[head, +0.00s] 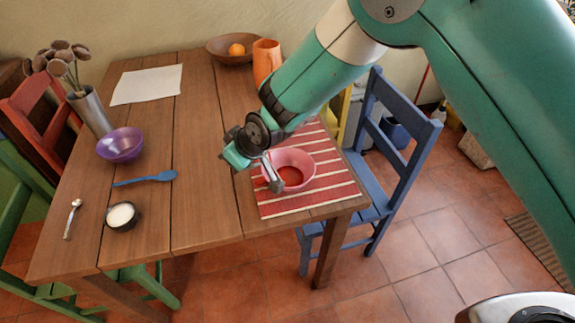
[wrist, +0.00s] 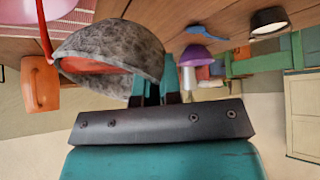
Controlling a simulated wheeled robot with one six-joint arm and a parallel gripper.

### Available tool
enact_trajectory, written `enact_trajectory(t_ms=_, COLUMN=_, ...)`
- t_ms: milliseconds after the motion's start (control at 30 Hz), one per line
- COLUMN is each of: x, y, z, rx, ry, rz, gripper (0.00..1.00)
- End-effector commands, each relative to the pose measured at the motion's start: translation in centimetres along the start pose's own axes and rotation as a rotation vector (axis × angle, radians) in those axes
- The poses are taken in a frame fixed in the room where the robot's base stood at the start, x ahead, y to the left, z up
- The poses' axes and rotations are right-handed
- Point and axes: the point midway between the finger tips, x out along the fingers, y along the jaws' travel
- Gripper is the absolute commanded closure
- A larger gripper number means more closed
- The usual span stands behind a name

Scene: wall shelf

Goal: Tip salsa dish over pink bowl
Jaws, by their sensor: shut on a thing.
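My gripper (head: 262,165) is shut on the grey stone-like salsa dish (wrist: 125,52), holding it at its rim. The dish is tilted well over, with red salsa (wrist: 90,65) showing inside it. A thin red stream (wrist: 43,30) runs from its lip towards the pink bowl (wrist: 14,14). In the head view the pink bowl (head: 297,160) stands upright on the striped mat, with red salsa (head: 290,176) in its bottom. My gripper is over its left side, and the dish is mostly hidden there.
On the wooden table, the striped mat (head: 328,192) lies under the pink bowl. An orange mug (head: 266,60) and a wooden bowl with an orange (head: 236,49) stand behind. A purple bowl (head: 120,146), blue spoon (head: 146,179) and small dark bowl (head: 122,216) are left.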

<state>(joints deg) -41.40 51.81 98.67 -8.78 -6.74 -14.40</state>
Motion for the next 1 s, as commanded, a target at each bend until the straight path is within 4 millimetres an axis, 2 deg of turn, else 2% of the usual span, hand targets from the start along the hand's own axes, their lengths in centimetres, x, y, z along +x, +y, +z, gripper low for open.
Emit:
enact_trajectory(t_ms=167, x=-0.2, y=0.1, z=-0.2, rx=0.001, ry=0.009, rz=-0.001, gripper=1.00)
enact_trajectory(t_ms=267, x=3.0, y=-1.5, z=0.3, rx=-0.054, ry=-0.103, rz=0.049, gripper=1.00)
enact_trajectory(t_ms=367, x=4.1, y=-2.0, z=-0.3, rx=-0.101, ry=-0.224, rz=0.115, gripper=1.00)
enact_trajectory(t_ms=1000, x=6.2, y=-3.0, z=-0.6, rx=-0.161, ry=-0.359, rz=0.230, gripper=1.00)
